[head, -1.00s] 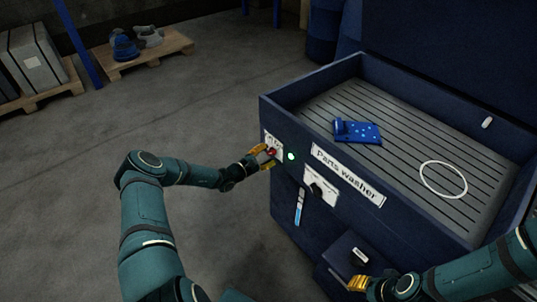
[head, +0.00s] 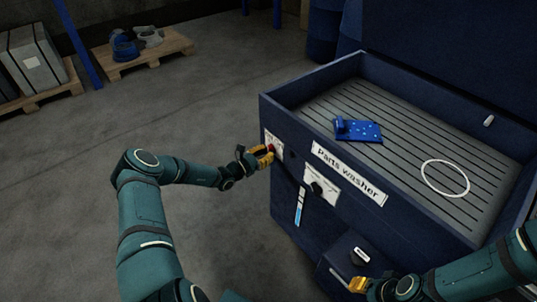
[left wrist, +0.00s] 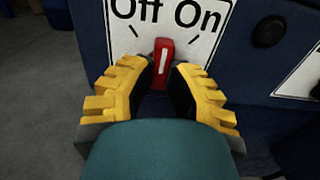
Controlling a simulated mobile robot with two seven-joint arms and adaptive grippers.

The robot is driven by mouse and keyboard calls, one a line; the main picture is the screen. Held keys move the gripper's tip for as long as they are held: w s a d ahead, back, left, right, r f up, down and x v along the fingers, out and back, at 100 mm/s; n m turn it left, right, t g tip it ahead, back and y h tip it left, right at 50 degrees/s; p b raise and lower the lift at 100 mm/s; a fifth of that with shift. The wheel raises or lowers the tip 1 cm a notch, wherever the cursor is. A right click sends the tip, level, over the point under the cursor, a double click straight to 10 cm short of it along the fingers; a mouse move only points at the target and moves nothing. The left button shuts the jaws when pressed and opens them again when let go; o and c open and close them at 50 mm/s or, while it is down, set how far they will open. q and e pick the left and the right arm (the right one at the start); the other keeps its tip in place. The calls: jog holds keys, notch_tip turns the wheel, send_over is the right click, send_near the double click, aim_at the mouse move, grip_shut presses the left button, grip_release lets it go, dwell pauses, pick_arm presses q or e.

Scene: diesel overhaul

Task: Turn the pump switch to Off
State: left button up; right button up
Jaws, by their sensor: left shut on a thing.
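The pump switch is a red knob with a white line, seen in the left wrist view (left wrist: 163,56) below the words Off and On. Its white line points nearly straight up in that view, between the two tick marks. My left gripper (head: 265,154) is at the switch plate on the washer's left front. The pump lamp (head: 291,155) beside the plate is dark.
The blue parts washer (head: 284,120) has a slatted tray holding a blue part (head: 358,131) and a white ring (head: 445,178). The floor at left is clear; pallets (head: 145,55) stand far back.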

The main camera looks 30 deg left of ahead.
pick_arm(q)
jog(key=n, duration=0.5)
jog(key=shift+a+f+b, duration=0.1)
jog(key=shift+b, duration=0.25)
jog(key=n, duration=0.4)
jog(key=o, duration=1.6)
jog(key=shift+a, duration=0.1)
jog(key=p+v, duration=0.3)
jog(key=v, duration=0.4)
